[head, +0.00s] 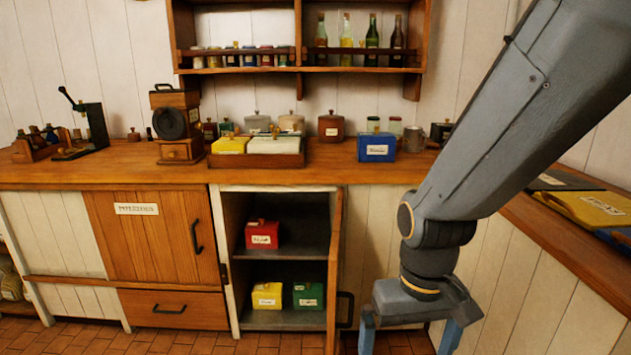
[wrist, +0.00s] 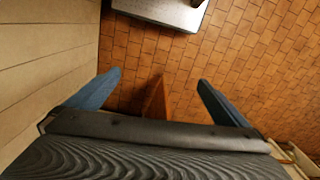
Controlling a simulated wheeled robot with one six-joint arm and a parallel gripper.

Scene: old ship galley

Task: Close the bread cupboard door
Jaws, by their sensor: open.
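The open cupboard (head: 228,260) stands under the counter, with its door (head: 335,265) swung out on the right side and seen almost edge-on. A dark handle (head: 346,308) shows low on the door's right face. My gripper (head: 408,342) is open, pointing down, to the right of the door and handle, near the lower edge of the head view. In the wrist view, the open gripper (wrist: 158,80) has a narrow wooden piece (wrist: 155,98), apparently the door, showing between its fingers. I cannot tell whether they touch.
Inside the cupboard are a red box (head: 262,235), a yellow box (head: 266,296) and a green box (head: 307,295). A shut wooden door (head: 150,250) is to the left. A counter (head: 570,240) runs along the right.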

